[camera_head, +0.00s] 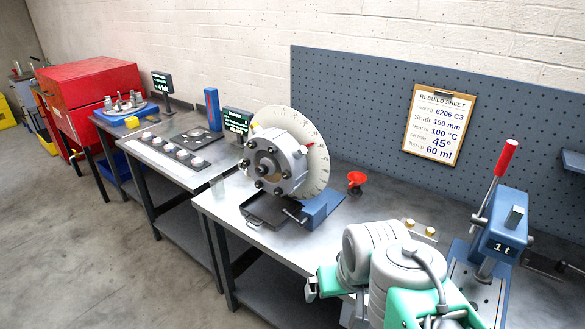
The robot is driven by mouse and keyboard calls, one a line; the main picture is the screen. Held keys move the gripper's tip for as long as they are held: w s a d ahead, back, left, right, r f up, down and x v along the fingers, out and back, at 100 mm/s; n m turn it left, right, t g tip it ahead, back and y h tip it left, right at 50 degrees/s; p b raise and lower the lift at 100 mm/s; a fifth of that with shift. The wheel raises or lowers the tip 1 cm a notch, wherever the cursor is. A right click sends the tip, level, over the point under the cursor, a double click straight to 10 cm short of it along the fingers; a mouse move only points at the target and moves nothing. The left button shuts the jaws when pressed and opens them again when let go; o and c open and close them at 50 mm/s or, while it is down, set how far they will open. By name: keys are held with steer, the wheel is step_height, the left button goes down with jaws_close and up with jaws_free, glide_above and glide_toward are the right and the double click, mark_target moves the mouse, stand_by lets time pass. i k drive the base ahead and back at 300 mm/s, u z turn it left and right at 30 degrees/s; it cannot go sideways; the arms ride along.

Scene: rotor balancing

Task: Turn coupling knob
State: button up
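A grey round coupling (275,167) with several dark bolts and a dark centre stands upright on the middle bench. A large cream dial (318,160) with marks and a red pointer is behind it. Both sit on a blue and dark stand (322,207). I cannot tell for sure which part is the knob; a dark round hub shows at the coupling's centre. My green and grey arm is at the bottom right, in front of the bench and apart from the coupling. My gripper's fingers cannot be made out.
A blue press (502,238) with a red-handled lever stands right. A clipboard (440,125) hangs on the pegboard (360,95).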

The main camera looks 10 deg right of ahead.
mark_target(261, 170)
steer(key=u, duration=0.4)
steer(key=k, duration=0.5)
steer(key=u, duration=1)
steer(key=i, duration=1.4)
steer(key=z, duration=0.55)
